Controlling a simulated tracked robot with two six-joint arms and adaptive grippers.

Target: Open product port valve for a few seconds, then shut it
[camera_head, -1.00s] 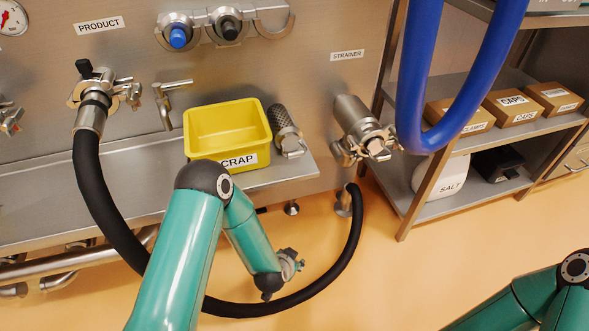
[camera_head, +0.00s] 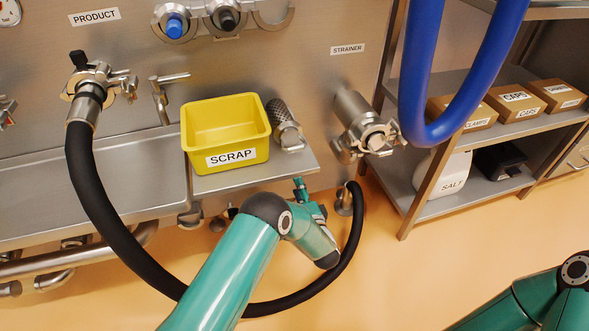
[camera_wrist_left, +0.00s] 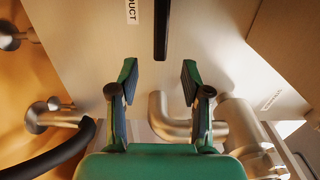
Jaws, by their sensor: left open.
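The product valve assembly (camera_head: 92,78) is on the steel wall under the PRODUCT label (camera_head: 94,17), with a black knob (camera_head: 78,58) on top and a black hose (camera_head: 90,175) hanging from it. My left gripper (camera_head: 301,188) is low at the bench's right end, well right of and below this valve. In the left wrist view the gripper (camera_wrist_left: 157,72) is open, with nothing between its fingers. I cannot tell what part the bar belongs to.
A yellow SCRAP bin (camera_head: 226,128) stands on the bench beside a mesh cylinder (camera_head: 282,120). The strainer fitting (camera_head: 362,122) juts from the wall. A blue hose (camera_head: 418,80) hangs before the shelf rack (camera_head: 440,115). A curved metal pipe (camera_wrist_left: 168,120) lies near the gripper.

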